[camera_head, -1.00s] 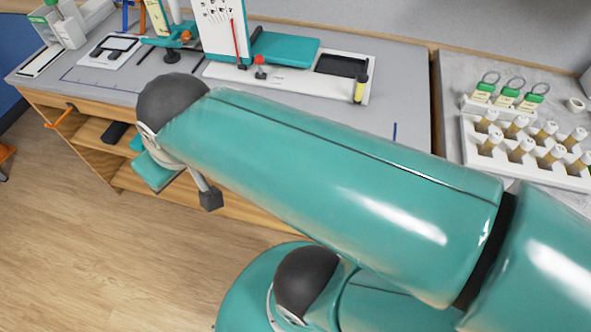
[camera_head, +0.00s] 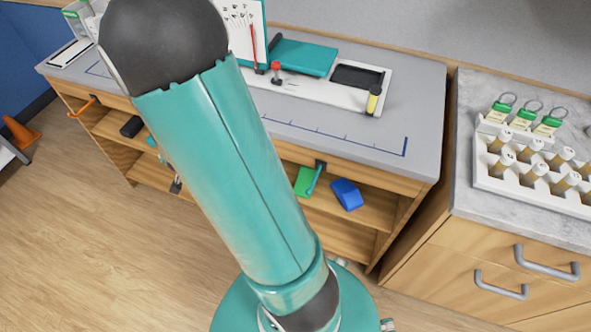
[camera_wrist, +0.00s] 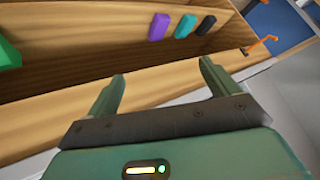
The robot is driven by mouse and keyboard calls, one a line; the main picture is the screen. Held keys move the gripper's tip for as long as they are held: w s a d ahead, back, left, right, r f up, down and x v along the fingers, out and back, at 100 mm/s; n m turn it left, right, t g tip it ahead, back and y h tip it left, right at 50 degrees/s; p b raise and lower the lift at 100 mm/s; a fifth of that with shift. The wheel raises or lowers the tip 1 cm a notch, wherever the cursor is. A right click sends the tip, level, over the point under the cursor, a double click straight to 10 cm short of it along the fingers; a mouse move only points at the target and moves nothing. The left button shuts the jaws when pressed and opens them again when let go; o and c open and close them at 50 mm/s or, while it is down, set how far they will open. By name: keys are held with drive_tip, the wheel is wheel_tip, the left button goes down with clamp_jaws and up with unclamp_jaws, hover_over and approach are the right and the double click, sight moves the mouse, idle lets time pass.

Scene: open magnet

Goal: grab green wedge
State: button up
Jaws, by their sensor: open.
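The green wedge (camera_head: 304,181) lies on the open shelf under the workbench, left of a blue block, in the head view. A teal hook or handle at the bench front partly overlaps it. In the wrist view a green piece (camera_wrist: 8,54) shows at the left edge, cut off by the frame; it looks like the wedge. My gripper (camera_wrist: 161,70) is open and empty, its two fingers pointing toward the wooden shelf. The green piece is to the left of the fingers, apart from them. In the head view my arm hides most of the gripper.
The blue block (camera_head: 346,194) sits on the same shelf. Purple (camera_wrist: 158,26), teal (camera_wrist: 186,26) and black (camera_wrist: 208,25) pieces lie on the shelf in the wrist view. An orange hook (camera_wrist: 262,45) sticks out at the right. The wooden shelf edges and the bench top (camera_head: 425,110) bound the space.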

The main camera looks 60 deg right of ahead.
drive_tip(key=s+d+f+m+g+h, duration=0.1)
drive_tip(key=s+d+f+m+h, duration=0.3)
drive_tip(key=d+f, duration=0.5)
drive_tip(key=m+g+h, duration=0.1)
drive_tip(key=g+h, duration=0.3)
drive_tip(key=h, duration=0.2)
approach(307, 175)
drive_tip(key=x, duration=1)
drive_tip(key=shift+d+f, duration=0.15)
drive_tip(key=shift+f, duration=0.05)
drive_tip(key=c, duration=1.1)
drive_tip(key=shift+o, duration=0.2)
drive_tip(key=shift+r, duration=0.1)
